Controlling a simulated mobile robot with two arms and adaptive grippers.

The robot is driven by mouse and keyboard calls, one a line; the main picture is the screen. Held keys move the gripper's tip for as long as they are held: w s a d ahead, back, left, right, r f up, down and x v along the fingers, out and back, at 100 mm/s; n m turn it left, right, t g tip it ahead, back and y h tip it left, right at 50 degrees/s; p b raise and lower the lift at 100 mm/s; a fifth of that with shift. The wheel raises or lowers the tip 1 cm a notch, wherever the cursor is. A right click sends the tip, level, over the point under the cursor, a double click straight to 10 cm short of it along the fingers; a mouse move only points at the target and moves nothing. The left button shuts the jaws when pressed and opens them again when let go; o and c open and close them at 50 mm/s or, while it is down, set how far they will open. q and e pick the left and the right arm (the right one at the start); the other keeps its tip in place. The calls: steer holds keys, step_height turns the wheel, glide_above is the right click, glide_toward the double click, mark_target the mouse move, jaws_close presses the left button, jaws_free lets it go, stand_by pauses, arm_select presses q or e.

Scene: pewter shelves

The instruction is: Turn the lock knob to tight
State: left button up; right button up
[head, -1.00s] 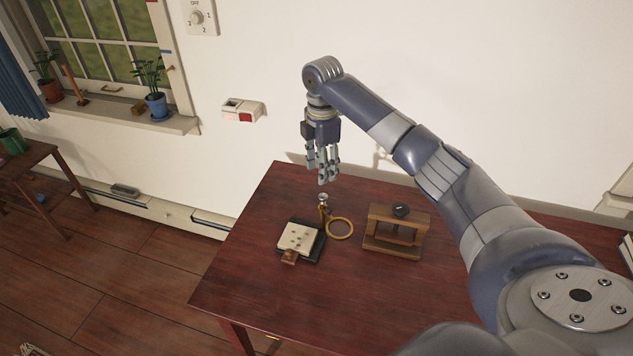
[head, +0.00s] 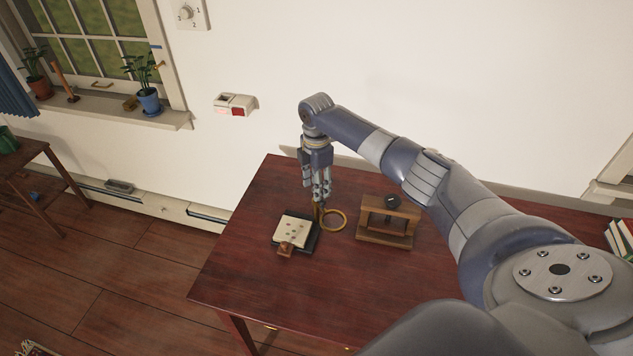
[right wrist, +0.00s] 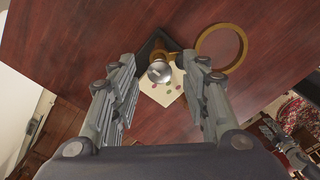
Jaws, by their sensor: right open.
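A round silver knob (right wrist: 160,72) tops a brass stand (right wrist: 176,58) that carries a brass ring (head: 333,220), seen larger in the right wrist view (right wrist: 240,50). My right gripper (head: 319,197) points down over the stand, fingers open. In the right wrist view the knob shows between the two rows of fingers (right wrist: 160,64), with a gap on both sides. In the head view the fingers hide the knob. I cannot read any tight mark. A grey finger-like part at the lower right of the wrist view looks like my left gripper (right wrist: 284,143); its jaws are unclear.
A cream card with coloured dots on a black base (head: 296,230) lies left of the stand, a small brown block (head: 285,249) at its front. A wooden press with a black knob (head: 391,202) stands to the right. The front of the red-brown table (head: 300,295) is clear.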

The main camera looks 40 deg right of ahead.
jaws_close()
steer(key=shift+r+m+p, duration=0.2)
steer(key=shift+m+p, duration=1.1)
steer(key=shift+m, duration=0.1)
steer(key=m+p, duration=0.3)
steer(key=m, duration=0.2)
steer(key=m+p, duration=0.3)
steer(key=m, duration=0.2)
steer(key=shift+w+m, duration=0.1)
steer(key=shift+m, duration=0.3)
steer(key=m+p, duration=0.1)
steer(key=m, duration=0.3)
steer(key=shift+f+p, duration=0.1)
steer(key=shift+p, duration=0.2)
steer(key=shift+m, duration=0.3)
